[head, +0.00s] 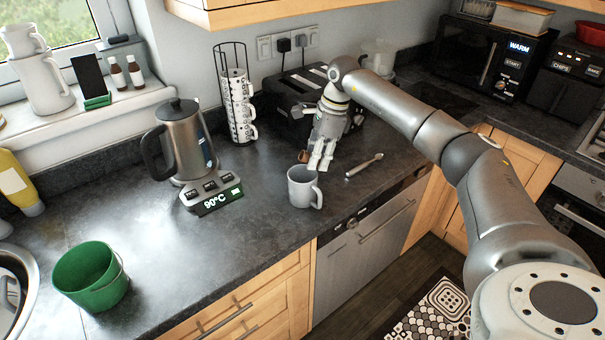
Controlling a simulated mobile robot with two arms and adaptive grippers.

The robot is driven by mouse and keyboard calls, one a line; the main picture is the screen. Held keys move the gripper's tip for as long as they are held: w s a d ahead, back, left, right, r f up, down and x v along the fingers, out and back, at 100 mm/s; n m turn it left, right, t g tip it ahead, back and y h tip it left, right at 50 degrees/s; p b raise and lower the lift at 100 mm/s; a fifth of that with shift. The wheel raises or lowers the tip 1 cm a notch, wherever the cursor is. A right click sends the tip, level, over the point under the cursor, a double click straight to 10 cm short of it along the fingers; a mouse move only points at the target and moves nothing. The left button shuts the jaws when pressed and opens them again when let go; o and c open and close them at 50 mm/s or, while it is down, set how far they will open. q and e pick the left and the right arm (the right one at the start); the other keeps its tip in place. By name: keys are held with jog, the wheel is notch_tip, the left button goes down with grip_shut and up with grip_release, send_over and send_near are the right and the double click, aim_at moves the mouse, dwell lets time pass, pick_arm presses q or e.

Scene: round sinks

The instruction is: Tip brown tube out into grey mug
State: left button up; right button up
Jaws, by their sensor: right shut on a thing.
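The grey mug (300,189) stands upright on the dark worktop near its front edge, its handle to the right. My right gripper (318,165) reaches in from the right and points down, just behind and to the right of the mug. It is shut on the brown tube (303,156), of which only a small brown end shows to the left of the fingers, above the back rim of the mug. The rest of the tube is hidden, and I cannot see what is inside it or the mug. My left gripper is not in view.
A kettle (180,140) on a base reading 90°C stands to the left. A rack of cups (238,105) and a black toaster (285,100) stand behind. A spoon-like utensil (364,165) lies right of the mug. A green bucket (90,277) stands front left; worktop between is clear.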

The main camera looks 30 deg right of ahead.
jog(key=shift+f+h, duration=0.1)
jog(key=shift+h, duration=0.2)
dwell(0.5)
jog(key=shift+a+r+g+h, duration=0.1)
jog(key=shift+r+g+h, duration=0.25)
jog(key=shift+g+h, duration=0.35)
dwell(1.8)
jog(key=shift+f+h, duration=0.4)
jog(key=shift+h, duration=0.4)
jog(key=shift+w+a+r+g+h, duration=0.1)
jog(key=shift+r+g+h, duration=0.2)
jog(key=shift+h, duration=0.3)
jog(key=shift+r+g+h, duration=0.2)
jog(key=shift+g+h, duration=0.2)
jog(key=shift+h, duration=0.2)
